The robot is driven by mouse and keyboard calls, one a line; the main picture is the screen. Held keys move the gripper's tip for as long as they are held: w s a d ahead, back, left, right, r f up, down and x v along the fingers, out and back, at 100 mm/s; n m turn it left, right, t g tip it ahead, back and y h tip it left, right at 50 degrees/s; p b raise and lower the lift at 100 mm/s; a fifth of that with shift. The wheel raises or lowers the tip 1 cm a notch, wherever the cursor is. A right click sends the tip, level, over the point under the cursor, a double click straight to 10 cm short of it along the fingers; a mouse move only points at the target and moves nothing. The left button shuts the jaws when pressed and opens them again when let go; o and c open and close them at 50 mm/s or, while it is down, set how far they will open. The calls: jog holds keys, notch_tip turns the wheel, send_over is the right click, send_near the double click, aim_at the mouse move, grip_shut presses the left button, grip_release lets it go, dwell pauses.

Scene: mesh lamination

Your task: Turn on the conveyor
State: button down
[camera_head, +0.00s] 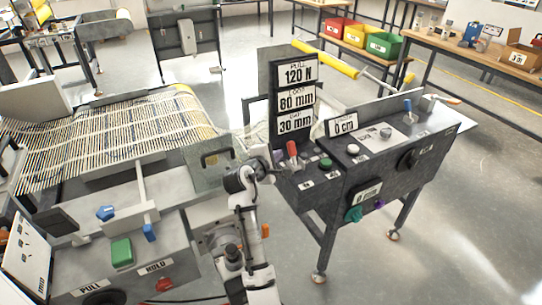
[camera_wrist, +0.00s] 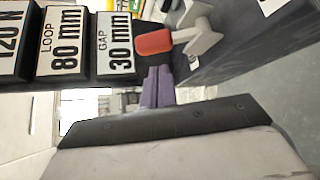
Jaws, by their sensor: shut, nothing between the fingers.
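The conveyor, a belt with a striped mesh surface (camera_head: 110,135), stands at the left in the head view. To its right is a dark control console (camera_head: 400,160). A red-handled lever (camera_head: 292,148) stands on the console's left end; its red grip and grey bracket also show in the wrist view (camera_wrist: 155,43). A green button (camera_head: 326,163) is right of the lever. My gripper (camera_head: 277,160) is beside the lever, on its left. In the wrist view its purple fingers (camera_wrist: 157,70) are together and empty, just short of the red grip. Contact with the lever cannot be told.
A sign post (camera_head: 293,95) reading 120 N, 80 mm and 30 mm rises behind the lever. A nearer panel (camera_head: 150,235) carries green, blue and red controls. Coloured bins (camera_head: 384,45) stand on a back bench. The floor right of the console is clear.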

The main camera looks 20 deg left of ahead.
aim_at(293, 154)
jog(key=shift+p+x, duration=0.35)
jog(key=shift+x, duration=1.5)
jog(key=shift+w+f+b, duration=0.1)
jog(key=shift+b, duration=0.35)
